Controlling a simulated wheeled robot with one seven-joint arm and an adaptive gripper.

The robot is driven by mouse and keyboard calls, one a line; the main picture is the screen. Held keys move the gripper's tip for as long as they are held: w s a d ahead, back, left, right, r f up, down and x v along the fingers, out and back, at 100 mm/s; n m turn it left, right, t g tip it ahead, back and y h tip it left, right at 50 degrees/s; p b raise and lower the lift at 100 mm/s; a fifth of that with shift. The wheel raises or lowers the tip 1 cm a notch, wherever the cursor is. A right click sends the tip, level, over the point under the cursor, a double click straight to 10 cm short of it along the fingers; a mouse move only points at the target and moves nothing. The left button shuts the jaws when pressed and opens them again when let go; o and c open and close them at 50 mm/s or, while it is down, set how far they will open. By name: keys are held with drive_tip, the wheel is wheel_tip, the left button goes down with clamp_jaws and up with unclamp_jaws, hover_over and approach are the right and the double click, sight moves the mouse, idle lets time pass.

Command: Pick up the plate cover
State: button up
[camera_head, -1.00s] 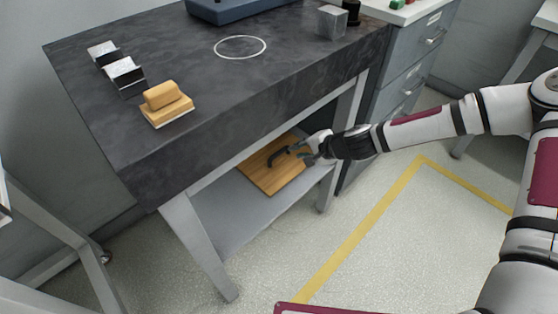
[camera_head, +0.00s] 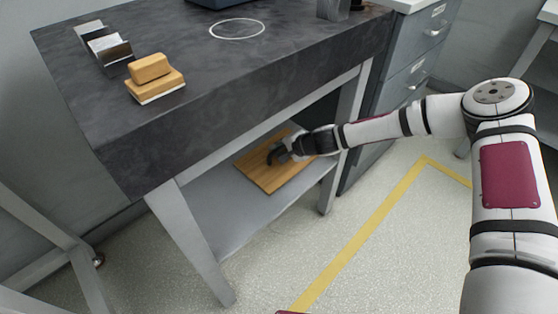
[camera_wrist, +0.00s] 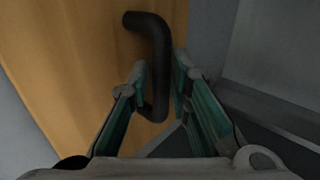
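The plate cover (camera_head: 266,178) is a flat wooden board with a black handle, lying on the lower shelf under the dark table. In the wrist view the board (camera_wrist: 80,70) fills the left and middle, and its bent black handle (camera_wrist: 160,45) runs down between my fingers. My gripper (camera_head: 281,153) is under the tabletop at the handle. In the wrist view my gripper (camera_wrist: 160,70) is open, with one green-padded finger on each side of the handle. The right finger is close to the handle; contact is not clear.
The dark tabletop (camera_head: 210,85) overhangs my gripper, and a grey table leg (camera_head: 335,170) stands near my forearm. Drawers (camera_head: 410,80) stand at the right. The grey shelf (camera_head: 225,208) is bare in front of the board.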

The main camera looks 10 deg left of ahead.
drive_tip(key=shift+a, duration=0.1)
clamp_jaws()
drive_tip(key=shift+r, duration=0.15)
